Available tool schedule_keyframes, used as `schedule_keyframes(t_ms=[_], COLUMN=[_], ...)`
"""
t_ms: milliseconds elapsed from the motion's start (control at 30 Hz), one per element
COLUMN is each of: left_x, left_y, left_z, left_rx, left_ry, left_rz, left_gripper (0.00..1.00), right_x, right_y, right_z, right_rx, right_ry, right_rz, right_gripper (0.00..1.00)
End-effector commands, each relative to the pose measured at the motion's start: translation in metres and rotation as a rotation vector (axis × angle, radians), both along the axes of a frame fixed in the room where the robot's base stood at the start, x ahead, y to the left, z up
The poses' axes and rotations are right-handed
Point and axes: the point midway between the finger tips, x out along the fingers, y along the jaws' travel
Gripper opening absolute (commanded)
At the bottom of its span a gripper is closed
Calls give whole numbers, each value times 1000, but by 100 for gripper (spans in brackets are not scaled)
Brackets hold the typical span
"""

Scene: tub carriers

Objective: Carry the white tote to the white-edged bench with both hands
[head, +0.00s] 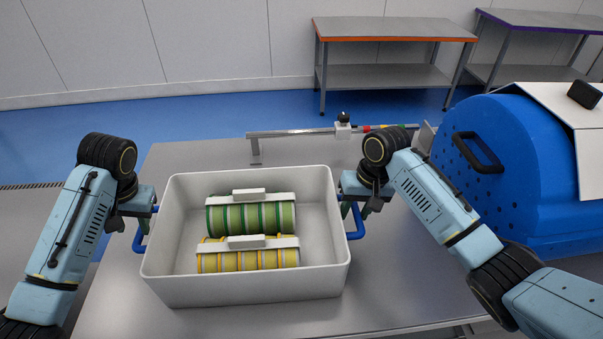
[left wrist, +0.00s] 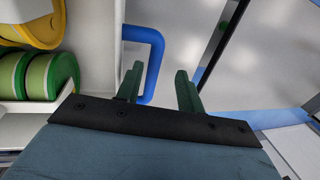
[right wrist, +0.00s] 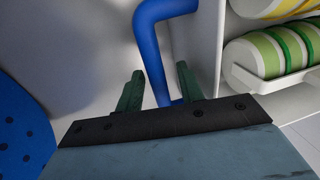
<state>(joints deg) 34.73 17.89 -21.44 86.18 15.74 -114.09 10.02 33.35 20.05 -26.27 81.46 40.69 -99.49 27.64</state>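The white tote (head: 245,290) stands on a grey metal table and holds a roll pack with green bands (head: 250,217) and one with yellow bands (head: 248,260). Blue handles stick out from its left side (head: 139,240) and right side (head: 357,225). My left gripper (left wrist: 158,88) is open at the left handle (left wrist: 150,65), which passes between its spread fingers. My right gripper (right wrist: 160,90) is open, with the right handle (right wrist: 150,40) between its fingers. In both wrist views gaps show beside the handle. I see no bench with a white edge.
The grey table (head: 385,290) has bare room around the tote. A rail with small fittings (head: 290,133) runs along its far side. A blue perforated machine (head: 515,190) stands at the right. An orange-edged bench (head: 395,32) and a purple-edged bench (head: 545,20) stand by the back wall.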

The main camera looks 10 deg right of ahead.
Motion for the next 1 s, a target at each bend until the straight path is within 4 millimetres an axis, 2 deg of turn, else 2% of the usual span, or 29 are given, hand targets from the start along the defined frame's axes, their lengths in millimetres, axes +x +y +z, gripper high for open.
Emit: schedule_keyframes(t_ms=[133,433,667,767,1000], left_x=[-6,-4,-6,-6,-6], left_y=[5,3,3,3,3], left_z=[6,43,54,54,54], left_rx=[10,6,4,3,3], left_ry=[20,17,21,22,21], left_rz=[9,7,9,9,9], left_gripper=[38,38,38,38,38], right_x=[0,0,0,1,1], right_y=[0,0,0,-2,-12], right_z=[0,0,3,13,63], right_rx=[0,0,0,1,0], right_ry=[0,0,-1,-4,-7], right_rz=[0,0,0,0,0], right_gripper=[38,38,38,38,38])
